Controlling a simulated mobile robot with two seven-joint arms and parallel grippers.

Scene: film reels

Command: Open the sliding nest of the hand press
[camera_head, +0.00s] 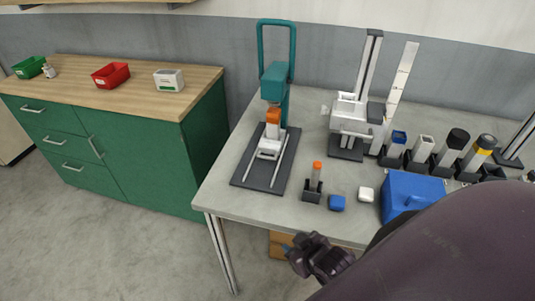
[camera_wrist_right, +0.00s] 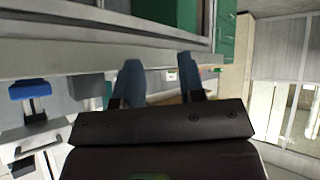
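The hand press (camera_head: 274,82) is teal with a tall handle frame and stands on the grey table. Its dark base plate (camera_head: 249,181) carries two light rails running toward the table's front edge. The white sliding nest (camera_head: 269,148) sits on this base below the orange part of the press. My right gripper (camera_head: 291,249) is in front of the table's front edge, apart from the press and nest. In the right wrist view its two blue-grey fingers (camera_wrist_right: 160,78) stand apart with nothing seen gripped. My left gripper is not in view.
A dark holder with an orange-topped piece (camera_head: 316,178), a blue block (camera_head: 337,203), a white block (camera_head: 366,194) and a blue box (camera_head: 410,191) stand right of the press. A grey stand (camera_head: 351,120) is behind. A green cabinet (camera_head: 150,158) is at left, beyond a floor gap.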

